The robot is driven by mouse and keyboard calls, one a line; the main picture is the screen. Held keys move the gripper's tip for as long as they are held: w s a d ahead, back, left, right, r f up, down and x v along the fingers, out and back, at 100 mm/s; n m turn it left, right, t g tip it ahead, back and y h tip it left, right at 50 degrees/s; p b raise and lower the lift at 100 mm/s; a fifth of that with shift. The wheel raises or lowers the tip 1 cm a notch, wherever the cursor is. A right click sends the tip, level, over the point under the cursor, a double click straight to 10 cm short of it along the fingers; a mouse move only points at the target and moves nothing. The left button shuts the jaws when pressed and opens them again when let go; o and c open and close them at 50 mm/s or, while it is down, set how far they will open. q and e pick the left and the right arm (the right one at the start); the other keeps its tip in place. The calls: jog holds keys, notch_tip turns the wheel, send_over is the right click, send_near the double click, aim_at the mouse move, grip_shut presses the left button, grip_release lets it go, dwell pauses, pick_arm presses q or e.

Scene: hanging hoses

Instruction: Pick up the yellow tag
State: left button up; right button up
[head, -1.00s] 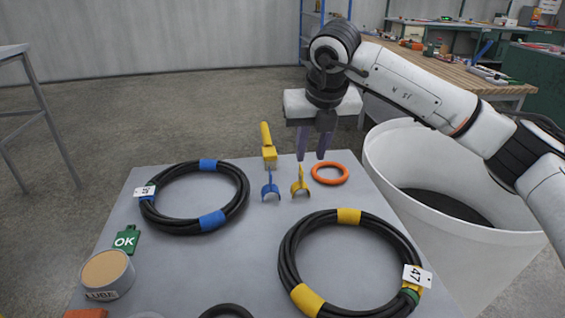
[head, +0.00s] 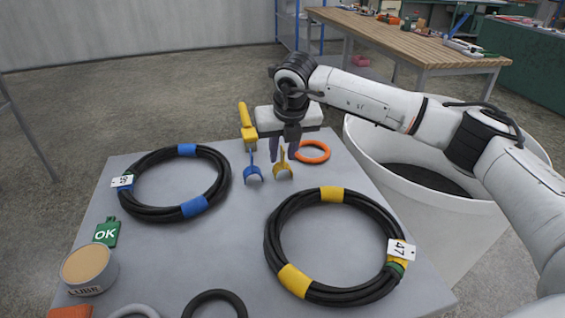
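The yellow tag (head: 284,170) is a small yellow piece with a curved foot and a thin upright stem. It stands on the grey table, right of a similar blue tag (head: 253,173). My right gripper (head: 283,156) points down over the yellow tag. Its two dark fingers are apart, one on each side of the stem in the picture. I cannot tell whether they touch the stem. The stem's top is partly hidden by the gripper. My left gripper is not in view.
An orange ring (head: 325,158) lies close right of the gripper. A yellow-handled tool (head: 246,122) is behind left. Two black hose coils (head: 152,213) (head: 273,240) lie nearer. A white bin (head: 470,220) stands right of the table.

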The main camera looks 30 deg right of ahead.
grip_shut()
notch_tip(320, 180, up, 10)
jog(key=shift+r, duration=0.1)
dwell(0.6)
dwell(0.7)
